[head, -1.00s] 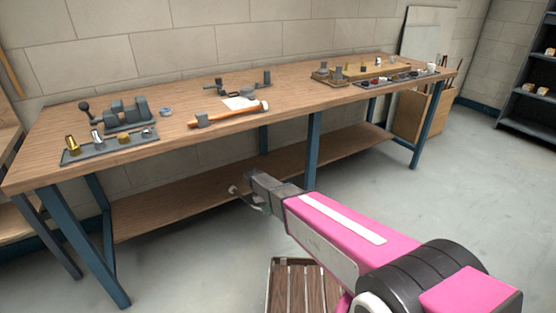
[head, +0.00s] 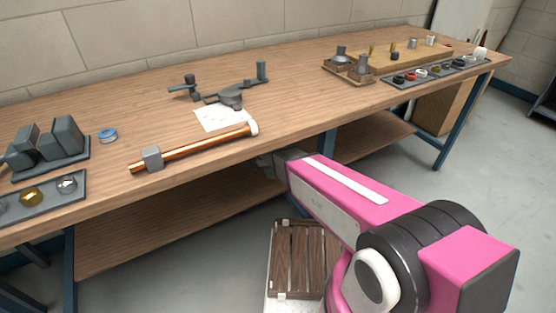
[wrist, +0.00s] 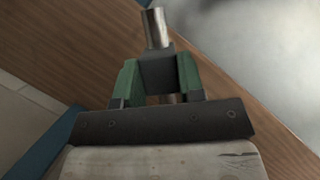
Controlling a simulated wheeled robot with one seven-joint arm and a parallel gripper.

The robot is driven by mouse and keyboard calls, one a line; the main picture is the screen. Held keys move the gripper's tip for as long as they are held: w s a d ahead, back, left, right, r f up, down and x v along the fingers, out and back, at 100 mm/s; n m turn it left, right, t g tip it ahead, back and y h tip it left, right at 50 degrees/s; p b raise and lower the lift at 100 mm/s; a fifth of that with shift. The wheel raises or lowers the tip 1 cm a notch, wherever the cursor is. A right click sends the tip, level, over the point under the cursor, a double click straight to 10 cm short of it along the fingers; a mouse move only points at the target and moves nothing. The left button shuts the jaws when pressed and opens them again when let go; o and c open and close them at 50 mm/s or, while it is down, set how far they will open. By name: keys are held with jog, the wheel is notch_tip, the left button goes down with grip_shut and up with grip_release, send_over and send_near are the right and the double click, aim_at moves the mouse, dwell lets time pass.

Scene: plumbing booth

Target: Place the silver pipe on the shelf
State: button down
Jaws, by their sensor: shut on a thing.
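The silver pipe (wrist: 156,28) shows in the wrist view as a short metal cylinder above a dark grey block (wrist: 160,72); a bit of it shows below the block. My gripper (wrist: 158,80) is shut, its green fingers on either side of the block and pipe. In the head view my gripper (head: 268,164) is beside the workbench's front edge, partly hard to make out; the pipe cannot be made out there. The brown lower shelf (head: 165,228) runs under the bench. Wooden surface fills much of the wrist view behind the pipe.
The workbench top (head: 300,80) overhangs the shelf and carries a copper pipe (head: 200,147), a blue tape ring (head: 107,135), a vise and trays of fittings. Blue bench legs (head: 325,150) stand at the front. A slatted wooden piece (head: 298,258) is below my arm.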

jog(key=w+d+f, duration=0.2)
jog(key=w, duration=0.1)
jog(key=w+d+f, duration=0.2)
jog(key=w+d, duration=0.1)
jog(key=w+d+f, duration=0.2)
jog(key=w+f, duration=0.1)
jog(key=w, duration=0.1)
jog(key=shift+d, duration=0.15)
jog(key=shift+f, duration=2)
jog(key=c, duration=0.7)
grip_release()
jog(key=shift+f, duration=0.15)
jog(key=shift+c, duration=0.2)
jog(key=v, duration=1.2)
jog(key=shift+d, duration=0.15)
